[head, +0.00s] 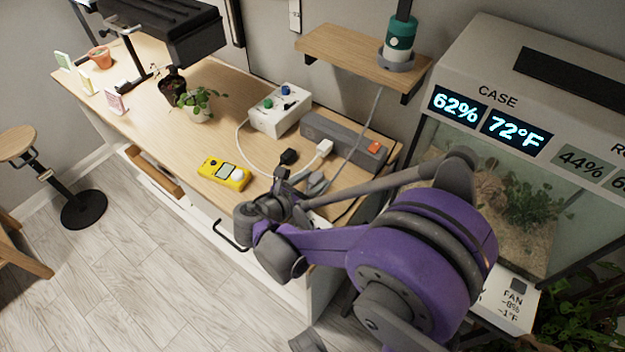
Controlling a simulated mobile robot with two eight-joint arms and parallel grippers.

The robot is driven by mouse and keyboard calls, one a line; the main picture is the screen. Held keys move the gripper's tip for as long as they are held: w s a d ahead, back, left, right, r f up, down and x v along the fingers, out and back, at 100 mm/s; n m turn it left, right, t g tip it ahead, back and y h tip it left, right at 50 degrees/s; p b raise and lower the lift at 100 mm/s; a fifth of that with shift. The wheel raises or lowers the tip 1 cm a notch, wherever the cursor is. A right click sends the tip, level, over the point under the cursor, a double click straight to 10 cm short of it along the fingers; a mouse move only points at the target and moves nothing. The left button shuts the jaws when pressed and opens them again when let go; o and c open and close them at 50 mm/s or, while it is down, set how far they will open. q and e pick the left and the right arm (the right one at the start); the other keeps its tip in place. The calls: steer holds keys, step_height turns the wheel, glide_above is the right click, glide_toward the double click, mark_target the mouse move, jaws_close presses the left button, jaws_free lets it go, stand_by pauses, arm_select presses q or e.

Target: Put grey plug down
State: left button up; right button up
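The grey plug (317,183) is near the front right of the wooden bench, at the lower end of a grey cord. My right gripper (296,176) is over the bench's front edge, just left of the grey plug. Its two fingers look spread apart, with the plug beside them rather than clearly between them. Whether plug and bench touch is hard to tell at this size. My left gripper is not in view.
A black plug (288,157) and a white plug (325,147) lie close by. A grey power strip (343,143) with an orange switch is behind. A yellow meter (224,174), a white socket box (279,110) and potted plants stand left. A glass case (480,190) is right.

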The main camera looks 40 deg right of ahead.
steer(key=shift+o, duration=0.4)
steer(key=shift+s+a+f, duration=0.1)
steer(key=shift+s+f, duration=0.05)
steer(key=shift+f, duration=0.2)
steer(key=shift+r, duration=0.25)
steer(key=shift+r+p, duration=0.5)
steer(key=shift+p, duration=0.15)
steer(key=v, duration=1.1)
steer(key=shift+a+r+p, duration=0.2)
steer(key=shift+a+p, duration=0.15)
steer(key=shift+p, duration=0.05)
steer(key=shift+a, duration=0.1)
